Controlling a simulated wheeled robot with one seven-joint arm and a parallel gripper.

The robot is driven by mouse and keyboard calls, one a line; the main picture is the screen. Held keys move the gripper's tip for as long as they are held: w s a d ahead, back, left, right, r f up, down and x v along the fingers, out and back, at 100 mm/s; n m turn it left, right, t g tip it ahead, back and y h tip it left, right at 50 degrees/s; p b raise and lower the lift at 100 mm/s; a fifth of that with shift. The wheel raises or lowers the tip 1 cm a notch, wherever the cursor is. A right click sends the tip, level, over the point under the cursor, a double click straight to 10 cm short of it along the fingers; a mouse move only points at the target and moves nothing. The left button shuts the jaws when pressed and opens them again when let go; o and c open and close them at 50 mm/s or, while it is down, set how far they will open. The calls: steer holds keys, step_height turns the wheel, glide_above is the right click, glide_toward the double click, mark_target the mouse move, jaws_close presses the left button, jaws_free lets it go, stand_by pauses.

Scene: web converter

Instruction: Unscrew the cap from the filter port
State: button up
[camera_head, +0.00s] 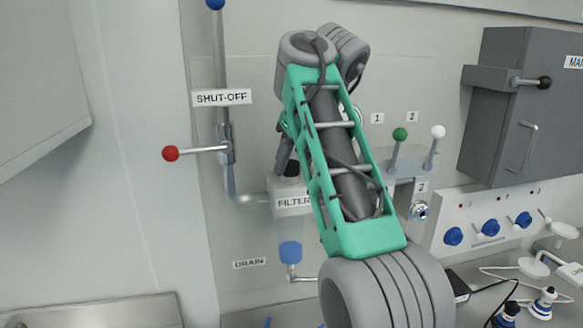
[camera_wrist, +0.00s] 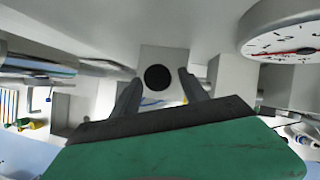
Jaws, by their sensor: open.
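The black round cap (camera_wrist: 158,77) sits on the pale filter housing (camera_wrist: 165,57) in the wrist view, seen end-on. In the head view the dark cap (camera_head: 291,168) shows on top of the box labelled FILTER (camera_head: 290,203), partly hidden by my arm. My gripper (camera_wrist: 158,80) is open, with one finger on each side of the cap in the wrist view. Its fingers (camera_head: 284,152) also show at the cap in the head view. I cannot tell whether they touch it.
A red-knobbed shut-off lever (camera_head: 171,153) sticks out left of the filter. A blue-ended drain part (camera_head: 290,252) hangs below. Green (camera_head: 400,134) and white (camera_head: 438,131) knobbed levers stand to the right. A round gauge (camera_wrist: 292,32) is close by in the wrist view.

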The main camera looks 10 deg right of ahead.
steer(key=shift+s+a+r+m+h+p, duration=0.15)
steer(key=shift+a+r+m+h+p, duration=0.15)
steer(key=shift+m+p, duration=0.3)
steer(key=shift+f+m, duration=0.15)
steer(key=shift+m, duration=0.15)
steer(key=shift+d+f, duration=0.1)
steer(key=shift+r+m+h+p, duration=0.2)
steer(key=shift+m+h+p, duration=0.2)
steer(key=shift+m+p, duration=0.15)
steer(key=shift+a+f+m+h, duration=0.2)
steer(key=shift+m+h, duration=0.1)
steer(key=shift+m, duration=0.15)
jaws_close()
steer(key=shift+d, duration=0.1)
